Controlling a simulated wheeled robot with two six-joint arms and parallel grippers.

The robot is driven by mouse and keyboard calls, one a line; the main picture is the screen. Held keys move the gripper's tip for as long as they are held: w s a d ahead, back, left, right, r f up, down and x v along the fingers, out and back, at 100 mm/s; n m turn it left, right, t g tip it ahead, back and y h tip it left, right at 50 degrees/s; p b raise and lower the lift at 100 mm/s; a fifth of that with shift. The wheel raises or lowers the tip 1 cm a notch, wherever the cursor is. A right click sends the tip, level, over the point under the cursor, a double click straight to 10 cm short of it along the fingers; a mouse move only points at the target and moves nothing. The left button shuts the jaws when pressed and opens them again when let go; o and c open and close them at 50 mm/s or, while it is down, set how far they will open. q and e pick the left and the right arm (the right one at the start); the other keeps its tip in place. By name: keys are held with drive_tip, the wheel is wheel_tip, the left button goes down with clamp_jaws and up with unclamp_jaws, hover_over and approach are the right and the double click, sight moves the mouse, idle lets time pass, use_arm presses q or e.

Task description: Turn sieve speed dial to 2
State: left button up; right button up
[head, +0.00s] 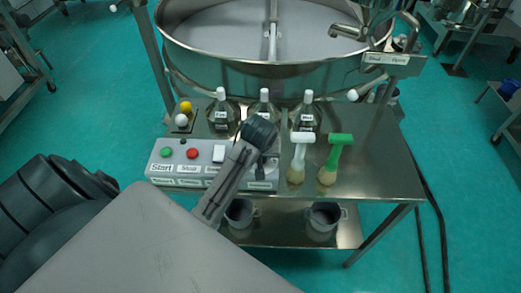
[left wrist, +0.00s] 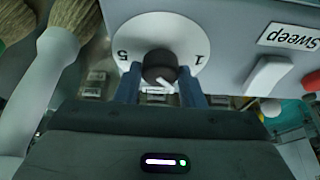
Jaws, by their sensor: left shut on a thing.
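The speed dial is a black knob (left wrist: 160,67) on a round white face (left wrist: 185,35) in the left wrist view. The numerals 5 and 1 show on the face, upside down; the other numerals are hidden. A white mark shows at the knob's lower edge, slightly right of its middle. My left gripper (left wrist: 160,88) has one blue finger on each side of the knob and is shut on it. In the head view my left arm covers the dial on the grey control box (head: 185,152). My right gripper is not in view.
The box carries a green button (head: 166,151), a red button (head: 192,153) and a white switch (head: 218,153). Two brushes (head: 300,155) (head: 335,158) stand to its right, close to my left gripper. Several labelled flasks (head: 222,117) stand behind, below the large sieve pan (head: 220,70).

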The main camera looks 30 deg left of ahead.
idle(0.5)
use_arm(q)
drive_tip(key=o, duration=1)
